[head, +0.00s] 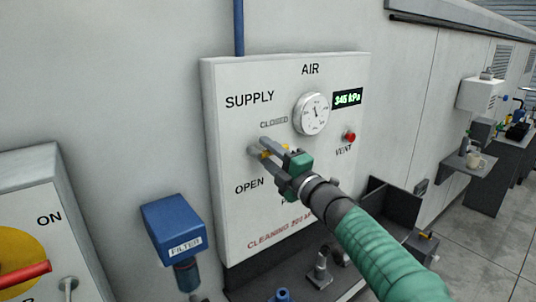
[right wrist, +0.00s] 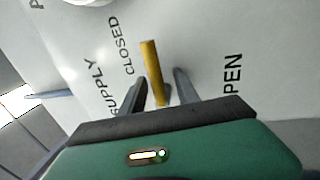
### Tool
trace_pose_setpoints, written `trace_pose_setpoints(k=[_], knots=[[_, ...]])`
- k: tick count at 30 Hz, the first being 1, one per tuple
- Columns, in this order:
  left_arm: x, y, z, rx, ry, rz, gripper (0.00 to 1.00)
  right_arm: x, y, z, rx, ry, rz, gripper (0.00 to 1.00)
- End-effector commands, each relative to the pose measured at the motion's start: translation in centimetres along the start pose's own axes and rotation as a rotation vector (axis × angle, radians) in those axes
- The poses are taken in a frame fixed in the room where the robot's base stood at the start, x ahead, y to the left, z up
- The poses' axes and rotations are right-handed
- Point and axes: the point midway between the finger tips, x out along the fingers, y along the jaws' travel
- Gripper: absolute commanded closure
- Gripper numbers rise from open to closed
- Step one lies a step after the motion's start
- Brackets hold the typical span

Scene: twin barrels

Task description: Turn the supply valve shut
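The supply valve's yellow handle (right wrist: 153,72) shows in the right wrist view between the CLOSED and OPEN labels. The handle's exact angle is hard to tell in the head view. My left gripper is not in view.
The white air panel (head: 225,115) carries a round gauge (head: 311,113), a green display (head: 347,99) reading about 345 kPa and a red vent button (head: 349,136). A blue filter (head: 180,225) is at lower left. A box with a red lever (head: 25,275) stands further left.

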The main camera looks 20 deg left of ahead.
Motion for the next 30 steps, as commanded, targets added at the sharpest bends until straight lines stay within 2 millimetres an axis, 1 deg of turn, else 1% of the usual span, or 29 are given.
trace_pose_setpoints(k=[2, 4, 7, 11, 15, 18, 21, 25, 30], knots=[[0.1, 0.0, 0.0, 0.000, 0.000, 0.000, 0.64, -0.2, 0.0, 0.0, 0.000, -0.001, 0.000, 0.62], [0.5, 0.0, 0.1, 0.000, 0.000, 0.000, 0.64, -0.7, -0.1, 0.0, -0.001, -0.001, 0.000, 0.62], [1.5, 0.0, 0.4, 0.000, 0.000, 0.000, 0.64, -2.5, -0.4, 0.1, -0.001, -0.002, 0.000, 0.62], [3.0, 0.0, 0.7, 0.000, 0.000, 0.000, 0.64, -6.3, -0.5, 0.1, 0.000, -0.004, 0.001, 0.62], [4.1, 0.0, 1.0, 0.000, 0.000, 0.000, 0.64, -10.5, -0.4, 0.1, -0.002, -0.004, 0.000, 0.62], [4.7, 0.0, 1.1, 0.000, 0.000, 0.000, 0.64, -13.1, -0.4, 0.1, -0.001, -0.003, 0.000, 0.62], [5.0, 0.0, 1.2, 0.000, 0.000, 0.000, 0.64, -15.0, -0.3, 0.1, -0.002, -0.002, -0.001, 0.62], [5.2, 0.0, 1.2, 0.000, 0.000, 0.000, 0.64, -16.4, -0.3, 0.0, 0.000, -0.001, -0.002, 0.62], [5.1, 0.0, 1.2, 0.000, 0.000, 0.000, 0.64, -16.7, -0.2, 0.0, 0.001, 0.000, -0.002, 0.62]])
